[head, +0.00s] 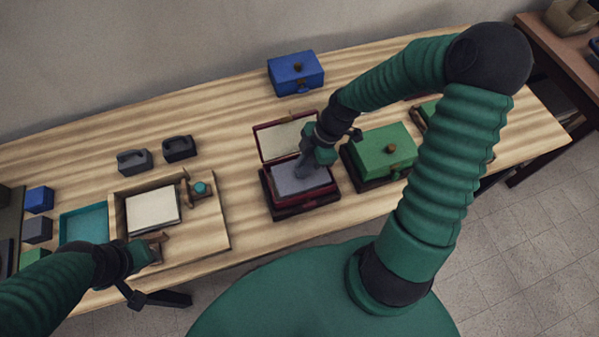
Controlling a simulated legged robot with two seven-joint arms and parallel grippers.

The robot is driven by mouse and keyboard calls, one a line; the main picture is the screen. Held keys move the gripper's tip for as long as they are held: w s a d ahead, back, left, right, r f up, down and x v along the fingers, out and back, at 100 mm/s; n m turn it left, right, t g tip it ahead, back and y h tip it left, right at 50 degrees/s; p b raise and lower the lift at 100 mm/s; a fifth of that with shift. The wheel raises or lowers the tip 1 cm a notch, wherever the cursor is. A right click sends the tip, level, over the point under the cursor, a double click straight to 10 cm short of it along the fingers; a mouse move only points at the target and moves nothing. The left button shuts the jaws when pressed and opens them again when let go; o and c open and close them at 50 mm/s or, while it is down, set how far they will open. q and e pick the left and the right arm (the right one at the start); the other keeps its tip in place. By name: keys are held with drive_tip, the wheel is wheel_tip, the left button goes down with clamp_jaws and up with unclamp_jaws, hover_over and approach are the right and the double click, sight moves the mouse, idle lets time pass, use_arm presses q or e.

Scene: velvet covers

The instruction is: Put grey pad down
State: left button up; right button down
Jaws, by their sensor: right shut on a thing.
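The grey pad (290,181) lies level inside the dark red box (292,211), within its rim. The box's lid (283,139) stands open at the back, with a pale lining. My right gripper (306,168) reaches down over the pad and is shut on it. The gripper covers part of the pad's right side, and I cannot tell whether the pad rests on the box floor. My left gripper (152,249) is at the front edge of a wooden tray (212,232), far left of the box; its jaws are too small to read.
A green box (380,150) stands close to the right of the red box. A blue box (296,72) is behind. The tray holds a cream pad (152,210), with a teal tray (84,229) beside it. Two dark handled blocks (179,148) stand behind. The table between tray and red box is clear.

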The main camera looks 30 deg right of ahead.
drive_tip(key=f, duration=0.5)
drive_tip(key=shift+w+a+f, duration=0.1)
drive_tip(key=shift+w+a, duration=0.1)
drive_tip(key=shift+w, duration=0.2)
drive_tip(key=shift+s, duration=0.15)
drive_tip(key=shift+b, duration=0.3)
drive_tip(key=c, duration=1.8)
unclamp_jaws()
drive_tip(key=shift+s, duration=0.1)
drive_tip(key=o, duration=0.4)
drive_tip(key=shift+d, duration=0.1)
